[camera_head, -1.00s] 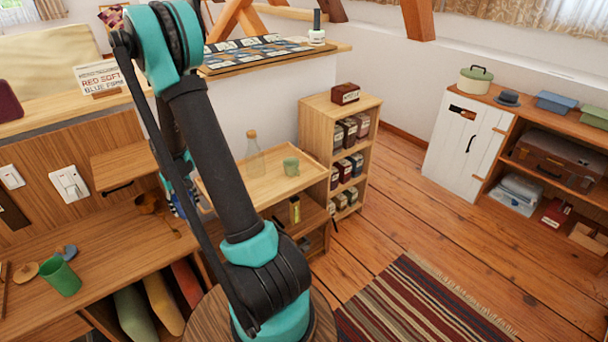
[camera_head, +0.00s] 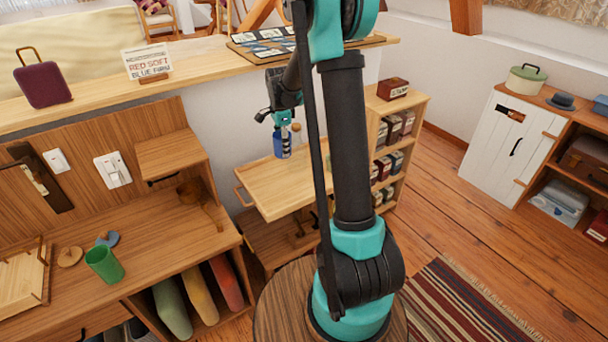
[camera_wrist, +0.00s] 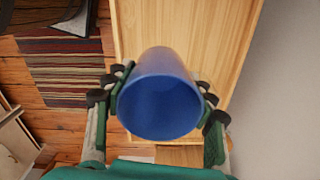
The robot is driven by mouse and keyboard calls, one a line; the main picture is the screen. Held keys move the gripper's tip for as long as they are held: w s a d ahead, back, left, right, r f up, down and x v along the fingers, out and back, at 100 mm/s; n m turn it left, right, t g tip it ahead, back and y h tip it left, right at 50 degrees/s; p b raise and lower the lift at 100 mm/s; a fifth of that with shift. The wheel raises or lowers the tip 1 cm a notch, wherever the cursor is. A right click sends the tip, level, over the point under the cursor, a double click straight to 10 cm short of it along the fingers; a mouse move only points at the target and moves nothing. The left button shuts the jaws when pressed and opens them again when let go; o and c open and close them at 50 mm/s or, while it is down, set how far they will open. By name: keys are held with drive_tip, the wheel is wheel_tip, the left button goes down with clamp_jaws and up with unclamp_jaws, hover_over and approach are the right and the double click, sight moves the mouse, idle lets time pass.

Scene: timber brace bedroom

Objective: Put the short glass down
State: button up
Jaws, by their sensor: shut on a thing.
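The short glass is a blue cup (camera_head: 282,146), held upright or nearly so by my gripper (camera_head: 283,127) over the far left part of the wooden trolley top (camera_head: 275,187). In the wrist view the blue cup (camera_wrist: 160,108) sits between the two fingers of my gripper (camera_wrist: 163,95), which are shut on its sides. The pale wooden top (camera_wrist: 205,30) lies beyond it there. I cannot tell whether the cup's base touches the top.
A green cup (camera_head: 104,265) stands on the desk at left. A shelf unit with boxes (camera_head: 398,125) adjoins the trolley. The wall ledge (camera_head: 200,62) runs behind. My arm hides part of the trolley top; its visible left part is clear.

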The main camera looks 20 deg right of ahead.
drive_tip(key=shift+w+a+r+m, duration=0.15)
drive_tip(key=shift+a+r+m, duration=0.1)
drive_tip(key=shift+r+m, duration=0.65)
drive_tip(key=shift+a+f+m, duration=0.1)
drive_tip(key=shift+f+m, duration=0.1)
drive_tip(key=shift+m, duration=0.1)
wheel_tip(320, 180, down, 20)
drive_tip(key=shift+r, duration=0.15)
drive_tip(key=o, duration=1.3)
